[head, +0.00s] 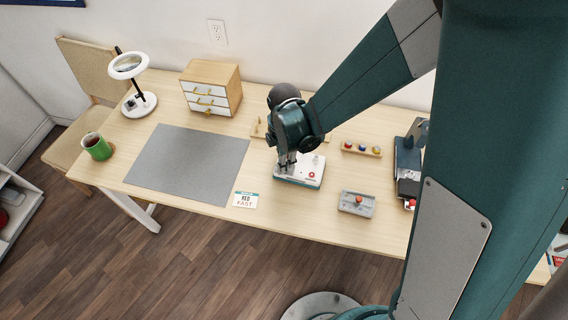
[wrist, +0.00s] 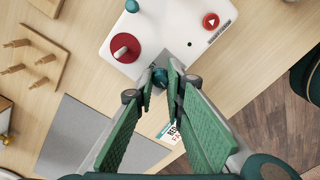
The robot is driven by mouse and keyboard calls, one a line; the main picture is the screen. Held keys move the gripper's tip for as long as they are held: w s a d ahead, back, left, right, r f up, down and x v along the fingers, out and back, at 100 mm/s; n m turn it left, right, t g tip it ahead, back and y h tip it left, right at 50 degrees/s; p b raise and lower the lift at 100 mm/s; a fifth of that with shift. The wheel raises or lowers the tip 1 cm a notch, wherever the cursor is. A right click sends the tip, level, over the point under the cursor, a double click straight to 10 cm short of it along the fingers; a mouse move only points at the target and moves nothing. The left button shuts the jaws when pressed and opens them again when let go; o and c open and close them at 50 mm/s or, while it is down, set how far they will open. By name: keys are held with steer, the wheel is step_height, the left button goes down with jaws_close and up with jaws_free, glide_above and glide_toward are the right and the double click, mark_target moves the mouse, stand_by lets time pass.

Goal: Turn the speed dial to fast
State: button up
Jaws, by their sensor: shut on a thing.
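A white device (head: 287,180) with a teal base edge stands on the table below my gripper (head: 287,160). In the wrist view its white top (wrist: 165,25) carries a red disc (wrist: 120,54) with a pale peg, a red play button (wrist: 211,21) and a small black dot. A round dark teal knob (wrist: 160,77) sits at the device's near edge, between my fingertips (wrist: 161,82). My gripper is shut on this knob. I cannot tell for sure which part is the speed dial. A card (head: 245,200) on the table reads "RED" and "FAST".
A grey mat (head: 185,160) lies left of the device. A grey box with a red knob (head: 357,203) and a wooden strip of coloured knobs (head: 361,149) stand to the right. A rack with wooden pegs (wrist: 30,55) is close by. A drawer unit (head: 211,86) stands behind.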

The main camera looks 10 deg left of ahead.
steer(key=m+b, duration=0.1)
steer(key=m, duration=0.3)
steer(key=shift+m, duration=0.3)
steer(key=m+b, duration=0.1)
steer(key=m, duration=0.2)
steer(key=shift+m, duration=0.3)
steer(key=m+b, duration=0.1)
steer(key=m, duration=0.2)
steer(key=shift+m, duration=0.3)
steer(key=m+b, duration=0.1)
steer(key=m, duration=0.3)
steer(key=shift+m, duration=0.3)
steer(key=m, duration=0.4)
steer(key=m+b, duration=0.1)
steer(key=m, duration=0.7)
steer(key=shift+m, duration=2)
